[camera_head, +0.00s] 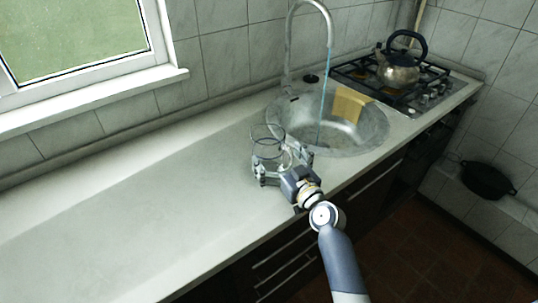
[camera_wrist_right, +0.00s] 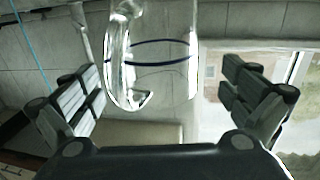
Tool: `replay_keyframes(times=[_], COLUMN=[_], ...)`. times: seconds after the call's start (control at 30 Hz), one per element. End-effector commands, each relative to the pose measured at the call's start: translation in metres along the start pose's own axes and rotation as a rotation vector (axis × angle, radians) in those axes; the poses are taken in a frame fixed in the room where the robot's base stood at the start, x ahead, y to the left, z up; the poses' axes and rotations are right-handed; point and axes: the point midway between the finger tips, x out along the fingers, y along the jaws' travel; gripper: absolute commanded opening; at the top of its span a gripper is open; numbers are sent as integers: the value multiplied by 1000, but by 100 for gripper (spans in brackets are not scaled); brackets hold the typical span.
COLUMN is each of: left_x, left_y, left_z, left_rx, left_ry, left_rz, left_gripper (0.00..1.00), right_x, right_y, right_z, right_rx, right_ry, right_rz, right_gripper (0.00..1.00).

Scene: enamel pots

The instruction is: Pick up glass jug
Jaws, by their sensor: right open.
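The glass jug (camera_head: 268,146) is clear and stands on the pale counter beside the sink, partly hidden behind my right gripper (camera_head: 282,169). In the right wrist view the jug (camera_wrist_right: 165,55) fills the upper middle, with dark rings around it and its handle facing the camera, slightly left. My right gripper (camera_wrist_right: 170,105) is open, with one finger to each side of the jug. Gaps show between both fingers and the glass in that view. My left gripper is not in view.
The round sink (camera_head: 358,138) with a tall faucet (camera_head: 331,30) lies right of the jug, a yellow cloth (camera_head: 349,104) on it. A kettle (camera_head: 398,68) stands on the stove (camera_head: 432,94). The counter (camera_head: 120,220) to the left is clear.

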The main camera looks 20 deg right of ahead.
Motion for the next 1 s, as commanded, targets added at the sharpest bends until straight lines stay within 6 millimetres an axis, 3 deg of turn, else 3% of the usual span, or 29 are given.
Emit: replay_keyframes(times=[0.13,0.4,0.6,0.83,1.0], left_x=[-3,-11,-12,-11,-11], left_y=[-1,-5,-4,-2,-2], left_z=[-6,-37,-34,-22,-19], left_rx=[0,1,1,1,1], left_ry=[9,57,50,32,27], left_rz=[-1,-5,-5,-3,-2], left_gripper=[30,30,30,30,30], right_x=[8,41,54,54,54], right_y=[1,2,3,3,3], right_z=[-1,-3,-2,-2,-2], right_rx=[1,2,0,0,0], right_ry=[0,0,0,0,0], right_rz=[1,0,1,1,1], right_gripper=[100,100,100,100,64])
